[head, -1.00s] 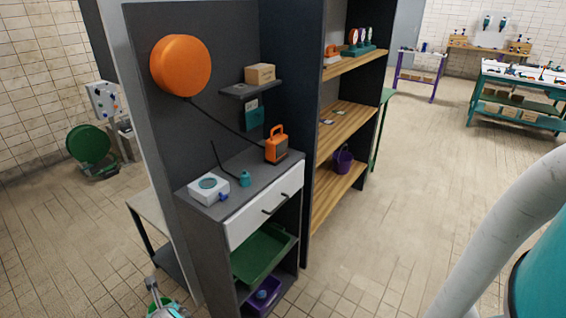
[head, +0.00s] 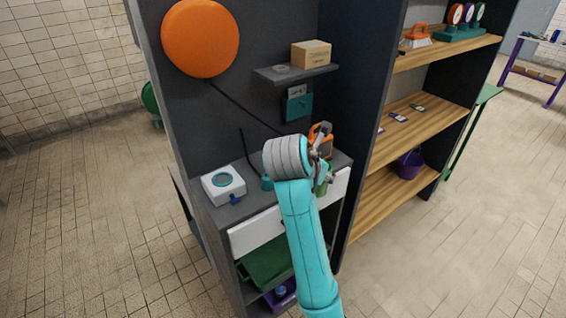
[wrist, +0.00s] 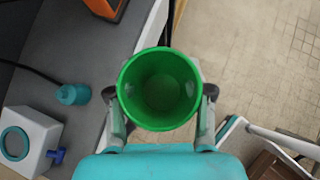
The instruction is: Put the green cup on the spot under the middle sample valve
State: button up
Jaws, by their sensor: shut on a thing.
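The green cup (wrist: 160,88) is held between the two fingers of my gripper (wrist: 160,94), with its open mouth facing the wrist camera, and it looks empty. In the head view my gripper (head: 324,160) is in front of the right part of the grey counter, and only a sliver of the cup (head: 322,188) shows below it. In the wrist view the cup is beside the counter edge, partly over the floor.
A wooden shelf unit (head: 400,127) stands to the right, with a purple bucket (head: 409,165). Open tiled floor lies further right.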

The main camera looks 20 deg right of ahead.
jog(key=shift+w+d+r, duration=0.1)
jog(key=shift+w+r, duration=0.15)
jog(key=shift+r, duration=0.1)
jog(key=w+a, duration=0.3)
jog(key=w, duration=0.6)
jog(key=w+a, duration=0.3)
jog(key=w, duration=0.7)
jog(key=f, duration=0.6)
jog(key=shift+s+f, duration=0.2)
jog(key=shift+s, duration=0.15)
jog(key=shift+w+a+f, duration=0.1)
jog(key=shift+w+f, duration=0.1)
jog(key=shift+f, duration=0.1)
jog(key=shift+f, duration=0.1)
jog(key=o, duration=1.1)
